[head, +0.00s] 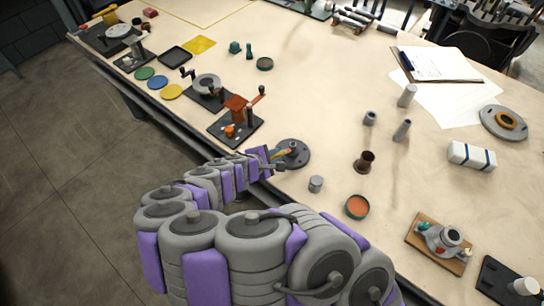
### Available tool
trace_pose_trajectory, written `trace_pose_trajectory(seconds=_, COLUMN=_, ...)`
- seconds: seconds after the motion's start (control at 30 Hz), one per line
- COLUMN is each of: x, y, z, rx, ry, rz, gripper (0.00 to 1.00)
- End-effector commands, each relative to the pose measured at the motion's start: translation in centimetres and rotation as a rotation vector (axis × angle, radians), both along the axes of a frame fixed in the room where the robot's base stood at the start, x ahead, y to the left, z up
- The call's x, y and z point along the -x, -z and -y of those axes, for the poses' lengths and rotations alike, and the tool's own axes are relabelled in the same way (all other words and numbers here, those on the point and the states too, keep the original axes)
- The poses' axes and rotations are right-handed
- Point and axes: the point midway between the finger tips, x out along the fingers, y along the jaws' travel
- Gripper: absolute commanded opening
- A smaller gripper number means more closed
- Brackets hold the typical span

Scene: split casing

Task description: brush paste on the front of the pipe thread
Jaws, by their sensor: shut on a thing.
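My gripper (272,157) is at the end of my grey and purple arm, near the table's front edge. It is shut on a small thin tool, seemingly a brush (281,153), with yellow and blue on it. A dark grey round flange (301,160) with a short upright pipe stub lies just right of the gripper. The brush reaches to the stub; I cannot tell whether it touches. The thread is too small to make out. A round dish of orange-brown paste (357,207) sits to the right, nearer the front edge.
A small grey cylinder (316,184) and a brown cup (364,162) stand close to the flange. An orange clamp on a black plate (236,118) is behind left. A wooden board with a fitting (441,242) is front right. The table's middle is mostly clear.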

Motion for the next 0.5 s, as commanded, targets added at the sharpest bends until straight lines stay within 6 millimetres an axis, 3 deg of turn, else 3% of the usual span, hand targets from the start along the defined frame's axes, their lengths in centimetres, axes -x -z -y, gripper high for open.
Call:
trace_pose_trajectory(seconds=0.3, x=0.18, y=0.85, z=-0.15, rx=0.001, ry=-0.001, rz=0.0, gripper=0.0)
trace_pose_trajectory(seconds=0.5, x=0.14, y=0.07, z=-0.13, rx=0.001, ry=-0.001, rz=0.0, gripper=0.0)
